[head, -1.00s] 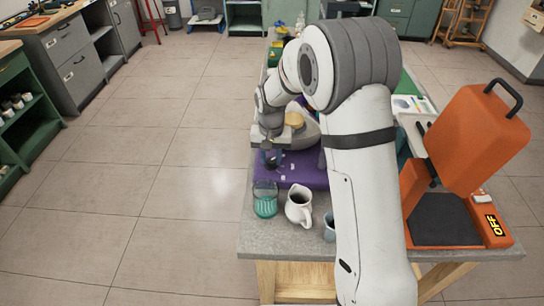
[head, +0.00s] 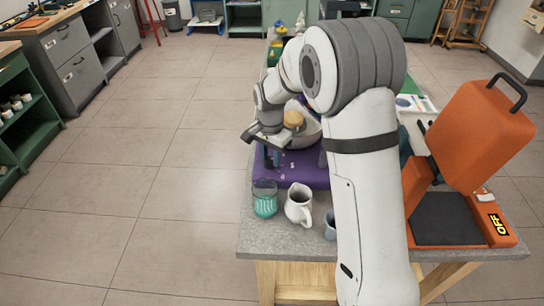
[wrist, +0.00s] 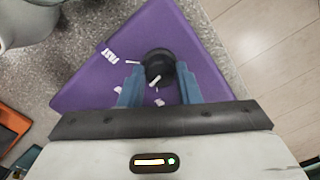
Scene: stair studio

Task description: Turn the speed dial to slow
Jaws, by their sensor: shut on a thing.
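The speed dial (wrist: 158,65) is a round black knob on a purple base (wrist: 85,88), with a white pointer line on it. White marks lie around it; one label (wrist: 109,55) at its upper left seems to carry lettering, which is too small to read surely. The blue fingers of my gripper (wrist: 160,78) are on either side of the dial and shut on it. In the head view my gripper (head: 268,145) is over the left part of the purple base (head: 312,174), and the dial is hard to make out there.
A teal glass (head: 265,200), a white pitcher (head: 298,204) and a blue-grey cup (head: 330,226) stand in front of the base on the grey tabletop (head: 285,238). An open orange press (head: 478,135) marked OFF stands right. Floor to the left is clear.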

